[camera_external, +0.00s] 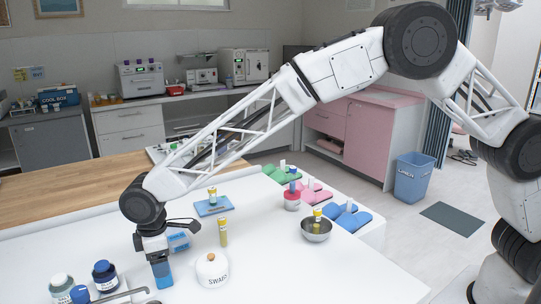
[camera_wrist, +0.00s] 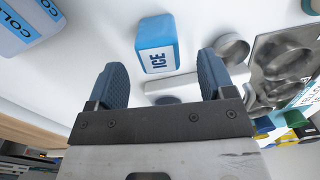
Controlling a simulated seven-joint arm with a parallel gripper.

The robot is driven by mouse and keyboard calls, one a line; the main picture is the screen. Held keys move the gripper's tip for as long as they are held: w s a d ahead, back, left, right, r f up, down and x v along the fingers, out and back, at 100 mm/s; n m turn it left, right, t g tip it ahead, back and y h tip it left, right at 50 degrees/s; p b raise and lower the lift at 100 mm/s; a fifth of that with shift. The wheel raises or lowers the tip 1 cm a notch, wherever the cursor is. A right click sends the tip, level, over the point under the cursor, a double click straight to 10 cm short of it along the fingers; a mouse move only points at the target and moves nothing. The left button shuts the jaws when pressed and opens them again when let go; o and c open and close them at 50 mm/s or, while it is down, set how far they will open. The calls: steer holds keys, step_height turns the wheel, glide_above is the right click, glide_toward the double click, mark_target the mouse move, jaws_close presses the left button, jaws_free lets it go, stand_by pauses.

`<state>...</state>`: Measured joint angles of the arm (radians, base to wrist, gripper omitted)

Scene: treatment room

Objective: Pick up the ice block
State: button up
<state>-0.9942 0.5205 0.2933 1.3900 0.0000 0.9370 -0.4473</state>
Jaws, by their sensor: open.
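The ice block (camera_wrist: 157,43) is blue with a white label reading "ICE". In the wrist view it lies on the white surface, ahead of my gripper (camera_wrist: 161,66) and between the lines of its two blue fingers. The fingers are wide apart and nothing is gripped between them. In the external view my gripper (camera_external: 160,276) points down low over the white table at the lower left. I cannot clearly make out the ice block there.
Blue packs marked "COLD" (camera_wrist: 28,25) lie at the wrist view's upper left. A metal tray (camera_wrist: 262,60) is at its right. Externally, a swab jar (camera_external: 212,270), a yellow-capped tube (camera_external: 223,234) and dark bottles (camera_external: 105,277) stand close by. The front right table is clear.

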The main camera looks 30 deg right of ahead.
steer(key=shift+f, duration=2.6)
steer(key=shift+c, duration=0.4)
steer(key=c, duration=0.9)
steer(key=shift+r, duration=0.15)
steer(key=shift+c, duration=0.2)
step_height(320, 180, up, 18)
